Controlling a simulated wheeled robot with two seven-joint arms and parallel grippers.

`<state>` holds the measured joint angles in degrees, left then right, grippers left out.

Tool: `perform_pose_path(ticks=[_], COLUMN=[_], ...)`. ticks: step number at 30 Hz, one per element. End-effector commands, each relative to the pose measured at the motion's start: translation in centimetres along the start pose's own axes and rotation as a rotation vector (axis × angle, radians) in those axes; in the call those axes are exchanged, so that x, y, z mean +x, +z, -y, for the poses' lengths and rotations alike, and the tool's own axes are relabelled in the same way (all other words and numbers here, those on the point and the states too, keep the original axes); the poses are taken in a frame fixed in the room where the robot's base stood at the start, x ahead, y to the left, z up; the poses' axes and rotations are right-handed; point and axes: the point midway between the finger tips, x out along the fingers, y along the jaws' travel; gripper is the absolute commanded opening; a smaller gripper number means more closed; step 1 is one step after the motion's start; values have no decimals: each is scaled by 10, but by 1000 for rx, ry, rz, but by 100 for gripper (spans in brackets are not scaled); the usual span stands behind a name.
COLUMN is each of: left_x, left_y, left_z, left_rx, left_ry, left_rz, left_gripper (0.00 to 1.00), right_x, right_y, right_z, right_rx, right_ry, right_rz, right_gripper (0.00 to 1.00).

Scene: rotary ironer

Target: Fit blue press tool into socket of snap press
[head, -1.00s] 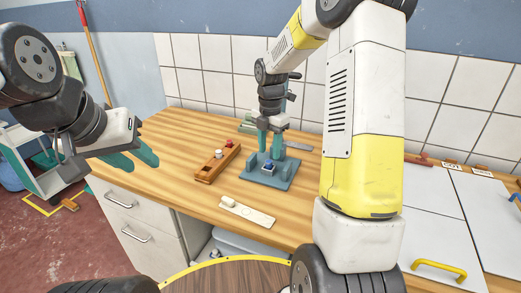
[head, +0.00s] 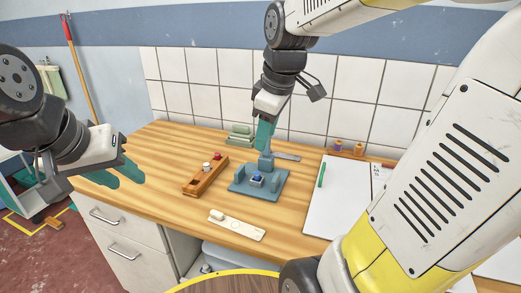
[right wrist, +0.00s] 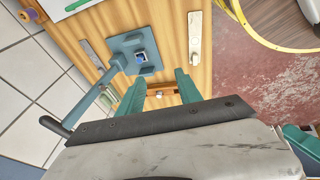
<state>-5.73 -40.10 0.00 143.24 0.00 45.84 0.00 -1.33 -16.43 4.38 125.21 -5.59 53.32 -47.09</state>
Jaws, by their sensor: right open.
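The blue press tool (head: 257,179) stands at the socket in the middle of the grey-blue snap press (head: 240,186). The right wrist view also shows the tool (right wrist: 141,57) within the square socket of the press (right wrist: 122,44); I cannot tell how deeply it sits. My right gripper (head: 266,137) is open and empty, above and behind the tool and apart from it. In the right wrist view its teal fingers (right wrist: 160,78) are spread with nothing between them.
A wooden rack (head: 195,186) with white and red pieces stands left of the press. A pale plate (head: 237,226) lies in front. A white board with a green pen (head: 321,175) lies right. The press lever (right wrist: 84,103) extends close to my right fingers.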

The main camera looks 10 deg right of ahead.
Motion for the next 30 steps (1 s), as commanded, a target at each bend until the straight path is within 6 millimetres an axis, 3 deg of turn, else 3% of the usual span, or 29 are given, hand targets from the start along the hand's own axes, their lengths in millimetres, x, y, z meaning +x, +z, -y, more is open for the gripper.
perform_pose_path(ticks=[1, 6, 10, 15, 30], left_x=[0, 0, 0, 0, 0], left_y=[0, 0, 0, 0, 0], left_z=[0, 0, 0, 0, 0], left_rx=[0, 0, 0, 0, 0], left_ry=[0, 0, 0, 0, 0], left_rz=[0, 0, 0, 0, 0], left_gripper=[36, 36, 36, 36, 36], right_x=[-10, -24, -25, -24, -24], right_y=[10, 32, 42, 45, 45], right_z=[16, 57, 74, 81, 80], right_rx=[143, 598, 805, 893, 891], right_ry=[24, 36, 19, 7, 7], right_rz=[-41, -172, -234, -258, -256], right_gripper=[42, 42, 42, 42, 42])
